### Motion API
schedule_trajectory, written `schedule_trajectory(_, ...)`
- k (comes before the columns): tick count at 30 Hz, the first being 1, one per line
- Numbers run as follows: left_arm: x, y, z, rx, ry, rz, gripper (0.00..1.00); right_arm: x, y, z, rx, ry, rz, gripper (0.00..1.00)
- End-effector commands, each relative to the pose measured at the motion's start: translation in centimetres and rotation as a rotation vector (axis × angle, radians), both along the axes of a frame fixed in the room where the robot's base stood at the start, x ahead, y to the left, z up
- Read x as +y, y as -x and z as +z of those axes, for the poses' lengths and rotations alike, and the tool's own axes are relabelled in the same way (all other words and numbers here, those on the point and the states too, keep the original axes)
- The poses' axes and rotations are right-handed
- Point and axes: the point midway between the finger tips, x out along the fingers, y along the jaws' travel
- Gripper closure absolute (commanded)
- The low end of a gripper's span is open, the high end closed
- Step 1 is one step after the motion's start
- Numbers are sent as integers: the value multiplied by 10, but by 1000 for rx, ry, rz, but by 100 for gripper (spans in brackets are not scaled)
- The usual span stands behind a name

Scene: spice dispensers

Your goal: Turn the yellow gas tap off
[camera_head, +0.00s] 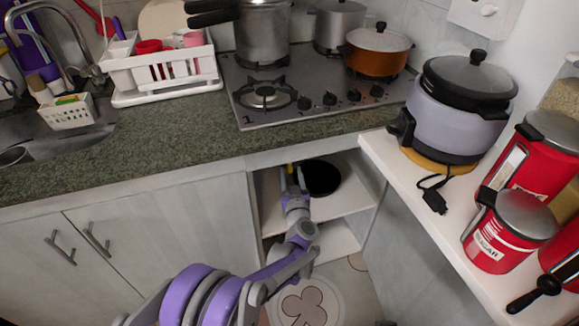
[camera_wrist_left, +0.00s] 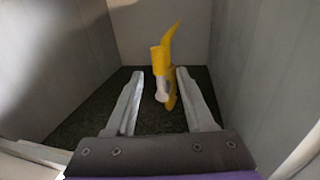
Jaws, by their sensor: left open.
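The yellow gas tap (camera_wrist_left: 158,57) shows in the left wrist view, just ahead of my left gripper (camera_wrist_left: 160,73). It has a yellow body on a pale stem, a curved yellow piece rising to the upper right, and another yellow piece beside the stem. The gripper's two fingers are apart, with the tap's lower part appearing between their tips. I cannot tell if either finger touches it. In the head view, my left gripper (camera_head: 293,180) reaches into the open cabinet, and only a small yellow bit of the tap (camera_head: 290,168) shows beside it. My right gripper is out of view.
Grey cabinet walls (camera_wrist_left: 250,70) stand close on both sides of the gripper. A black round pan (camera_head: 322,178) lies on the shelf (camera_head: 340,200) right of it. The countertop (camera_head: 200,130) overhangs above, with a stove (camera_head: 310,90) on top.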

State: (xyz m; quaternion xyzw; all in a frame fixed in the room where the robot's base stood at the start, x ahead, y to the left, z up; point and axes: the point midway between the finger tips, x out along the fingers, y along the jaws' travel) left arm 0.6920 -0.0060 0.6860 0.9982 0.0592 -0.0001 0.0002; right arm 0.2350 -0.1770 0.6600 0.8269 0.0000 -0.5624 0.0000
Motion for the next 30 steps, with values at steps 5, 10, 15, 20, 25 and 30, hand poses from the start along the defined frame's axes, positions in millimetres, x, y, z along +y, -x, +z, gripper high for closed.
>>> schedule_trajectory(5, 4, -29, -1, -1, -2, 1, 47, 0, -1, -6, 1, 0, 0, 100)
schedule_trajectory(10, 5, -42, 0, 0, 0, 0, 47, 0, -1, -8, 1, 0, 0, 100)
schedule_trajectory(15, 6, -44, 0, 0, 0, -1, 47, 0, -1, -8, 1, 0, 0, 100)
schedule_trajectory(20, 5, -44, 0, 0, 0, -1, 50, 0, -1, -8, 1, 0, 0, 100)
schedule_trajectory(25, 5, -44, 1, 0, 0, -1, 81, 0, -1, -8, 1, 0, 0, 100)
schedule_trajectory(30, 5, -44, 1, 0, 0, -1, 100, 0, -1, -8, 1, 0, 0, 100)
